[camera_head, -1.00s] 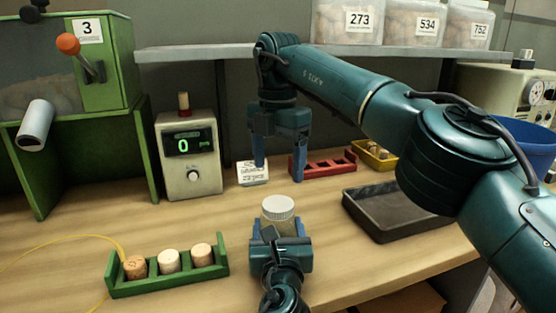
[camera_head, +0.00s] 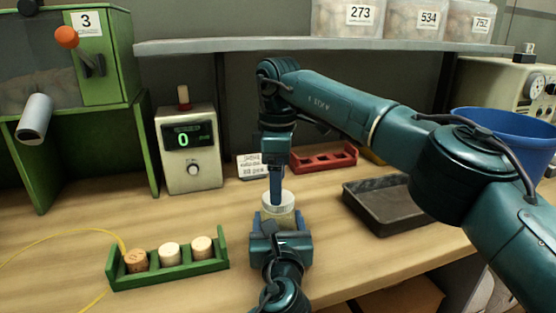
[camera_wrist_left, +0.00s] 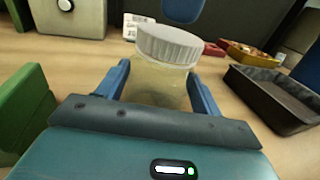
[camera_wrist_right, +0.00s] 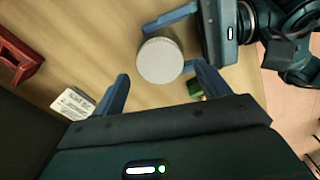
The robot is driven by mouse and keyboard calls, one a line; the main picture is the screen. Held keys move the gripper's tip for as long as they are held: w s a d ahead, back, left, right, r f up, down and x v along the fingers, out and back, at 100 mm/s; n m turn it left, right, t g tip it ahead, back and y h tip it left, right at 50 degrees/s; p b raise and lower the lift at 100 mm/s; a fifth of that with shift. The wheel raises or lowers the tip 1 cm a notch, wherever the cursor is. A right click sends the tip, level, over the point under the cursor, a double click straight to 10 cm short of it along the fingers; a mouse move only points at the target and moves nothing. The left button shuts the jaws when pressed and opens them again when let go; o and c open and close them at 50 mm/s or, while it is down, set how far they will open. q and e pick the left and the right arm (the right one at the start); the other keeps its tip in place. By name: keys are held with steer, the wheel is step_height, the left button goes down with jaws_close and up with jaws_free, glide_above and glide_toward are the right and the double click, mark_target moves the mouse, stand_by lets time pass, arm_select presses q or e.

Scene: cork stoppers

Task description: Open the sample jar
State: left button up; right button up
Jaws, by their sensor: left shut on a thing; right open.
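The sample jar (camera_head: 279,214) is a clear jar with beige contents and a ribbed white lid (camera_wrist_left: 169,45). It stands upright between the fingers of my left gripper (camera_head: 280,222), which is shut on its body. The lid is on the jar. My right gripper (camera_head: 276,198) points down, open, over the jar; one blue finger overlaps the lid in the head view. In the right wrist view the round lid top (camera_wrist_right: 160,60) lies between and slightly ahead of the fingers.
A green rack (camera_head: 170,270) with three corks is at the front left. A counter box (camera_head: 190,150) reading 0 stands behind. A dark tray (camera_head: 388,205) is right of the jar. A white label card (camera_head: 252,166) and red rack (camera_head: 323,158) are at the back. A shelf (camera_head: 330,45) spans above.

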steer(key=shift+f, duration=1.5)
